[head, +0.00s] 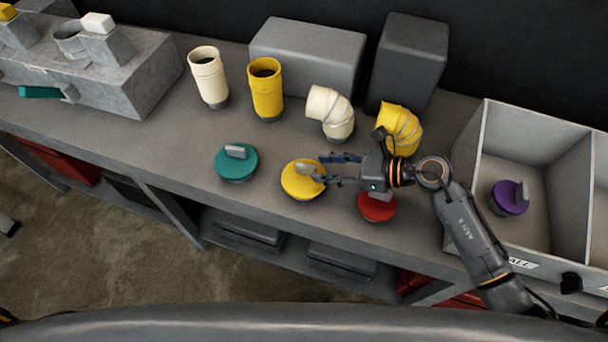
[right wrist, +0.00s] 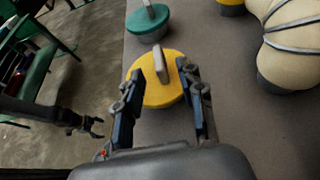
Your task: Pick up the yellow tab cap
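The yellow tab cap (head: 303,181) is a round yellow disc with a grey upright tab, lying on the grey bench near its front edge. My right gripper (head: 331,169) reaches in from the right, open, its fingertips at the cap's right side. In the right wrist view the yellow cap (right wrist: 160,88) shows ahead, its tab between the open fingers (right wrist: 166,78) and apart from them. Nothing is held. My left gripper (right wrist: 95,126) shows small at the left of the right wrist view, over the floor, its fingers apart and empty; the head view does not show it.
A teal tab cap (head: 236,164) lies left of the yellow one. A red tab cap (head: 377,207) sits partly under my right gripper. Cream (head: 331,112) and yellow (head: 398,128) elbows stand behind. A purple cap (head: 508,197) is in the grey bin (head: 540,122) at right.

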